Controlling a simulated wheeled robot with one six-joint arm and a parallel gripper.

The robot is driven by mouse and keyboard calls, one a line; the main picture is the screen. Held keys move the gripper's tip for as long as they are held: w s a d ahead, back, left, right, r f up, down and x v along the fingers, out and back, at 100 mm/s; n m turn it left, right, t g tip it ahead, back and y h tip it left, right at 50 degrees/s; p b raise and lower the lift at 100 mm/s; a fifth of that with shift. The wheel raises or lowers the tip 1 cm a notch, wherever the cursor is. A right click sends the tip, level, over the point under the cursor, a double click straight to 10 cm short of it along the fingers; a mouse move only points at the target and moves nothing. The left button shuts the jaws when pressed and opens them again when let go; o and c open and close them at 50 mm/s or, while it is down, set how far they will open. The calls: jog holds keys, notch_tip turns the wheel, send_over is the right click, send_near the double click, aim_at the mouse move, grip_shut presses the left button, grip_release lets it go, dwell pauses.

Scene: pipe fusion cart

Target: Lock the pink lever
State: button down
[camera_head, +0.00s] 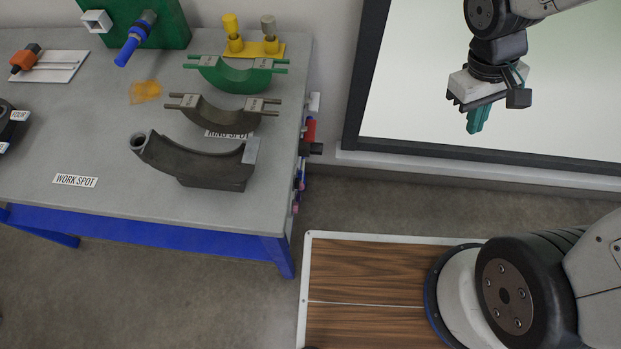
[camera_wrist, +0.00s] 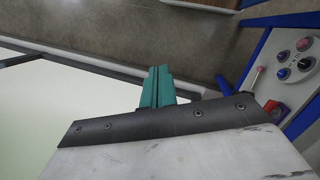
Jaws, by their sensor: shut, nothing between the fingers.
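My gripper (camera_head: 477,120) is in the upper right of the head view, in front of the pale panel, with its teal fingers shut and empty. The fingers (camera_wrist: 158,88) also show in the middle of the wrist view. A pale pinkish stick (camera_wrist: 257,77), which may be the pink lever, is on the control panel at the right of the wrist view. My fingers are apart from it, to its left in that view. In the head view, small pinkish knobs (camera_head: 295,208) show on the table's right side; I cannot tell whether one is the lever.
The control panel (camera_wrist: 283,82) carries several round knobs and a red part (camera_wrist: 274,110). The grey table (camera_head: 130,200) holds a dark curved pipe piece (camera_head: 190,158), a green half-ring (camera_head: 235,78) and yellow parts (camera_head: 254,47). Open floor (camera_head: 390,205) lies between table and gripper.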

jog(key=w+a+f+n+t+y, duration=0.1)
jog(key=w+a+f+n, duration=0.2)
jog(key=f, duration=0.5)
jog(key=w+a+f+n+t+y, duration=0.1)
jog(key=w+a+f+n, duration=0.15)
jog(key=f, duration=0.45)
jog(key=w+a+f+n+y, duration=0.1)
jog(key=w+a+f+n, duration=0.2)
jog(key=f, duration=0.5)
jog(key=s+a+f+n+y, duration=0.35)
jog(key=a+f, duration=0.25)
jog(key=a, duration=0.3)
jog(key=a+r+n+y, duration=0.1)
jog(key=a+r+y, duration=0.3)
jog(key=a+y, duration=0.1)
jog(key=shift+s+a+g, duration=0.3)
jog(key=shift+a+g, duration=0.1)
jog(key=shift+a, duration=0.5)
jog(key=d+f+x, duration=0.2)
jog(key=x, duration=1)
jog(key=shift+a+f, duration=0.25)
